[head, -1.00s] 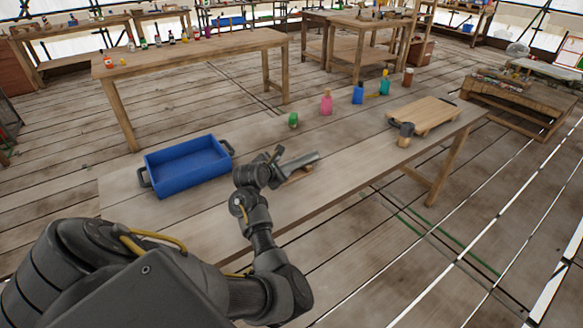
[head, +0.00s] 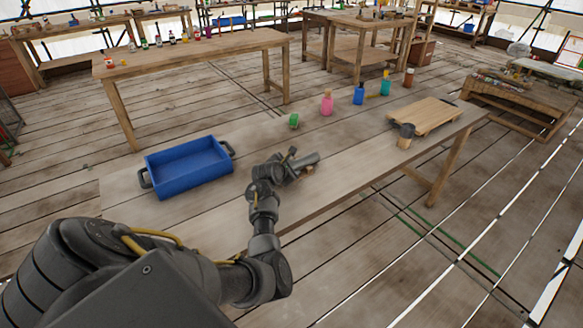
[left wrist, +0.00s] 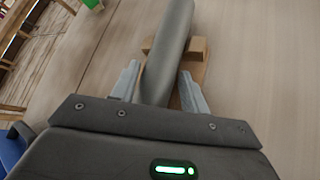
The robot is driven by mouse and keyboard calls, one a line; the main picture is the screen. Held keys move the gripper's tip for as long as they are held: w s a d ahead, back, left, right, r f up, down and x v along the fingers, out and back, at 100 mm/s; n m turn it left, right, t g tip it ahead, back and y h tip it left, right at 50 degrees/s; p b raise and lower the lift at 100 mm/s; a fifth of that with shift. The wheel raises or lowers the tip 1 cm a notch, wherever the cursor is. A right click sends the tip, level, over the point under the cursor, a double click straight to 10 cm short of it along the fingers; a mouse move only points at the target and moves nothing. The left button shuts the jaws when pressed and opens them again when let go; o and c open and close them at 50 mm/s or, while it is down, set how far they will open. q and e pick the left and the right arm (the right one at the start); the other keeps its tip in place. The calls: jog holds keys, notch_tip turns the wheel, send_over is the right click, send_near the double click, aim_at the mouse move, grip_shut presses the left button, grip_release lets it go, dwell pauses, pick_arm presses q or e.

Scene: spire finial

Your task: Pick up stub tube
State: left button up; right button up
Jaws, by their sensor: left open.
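The stub tube, a smooth dark grey cylinder (head: 306,160), lies at a slant over a small wooden support (head: 309,169) on the near table. In the left wrist view the tube (left wrist: 167,45) runs away from me between my fingers, with the wooden support (left wrist: 197,48) under it. My left gripper (head: 288,168) is at the tube's near end. It is open, with one pale finger on each side of the tube in the left wrist view (left wrist: 160,90). I cannot tell whether a finger touches it. My right gripper is not in view.
A blue tray (head: 188,169) stands left of my gripper. Behind are a green item (head: 294,121), a pink bottle (head: 327,104) and a blue container (head: 359,94). A dark cup-like piece (head: 407,130) and a wooden board (head: 424,115) are to the right.

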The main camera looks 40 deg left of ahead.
pick_arm(q)
jog(key=shift+c, duration=0.2)
jog(key=c, duration=0.7)
jog(key=shift+c, duration=0.4)
jog(key=shift+r, duration=0.1)
jog(key=shift+r, duration=0.35)
grip_shut()
jog(key=r, duration=0.1)
jog(key=r+b, duration=0.1)
jog(key=shift+a+r, duration=0.3)
jog(key=shift+r, duration=0.05)
jog(key=s+a+r+b, duration=0.2)
jog(key=a+r+b, duration=0.1)
jog(key=a+r, duration=0.6)
jog(key=a, duration=0.4)
jog(key=shift+a+r+b, duration=0.2)
jog(key=shift+r+b, duration=0.05)
jog(key=shift+b, duration=0.05)
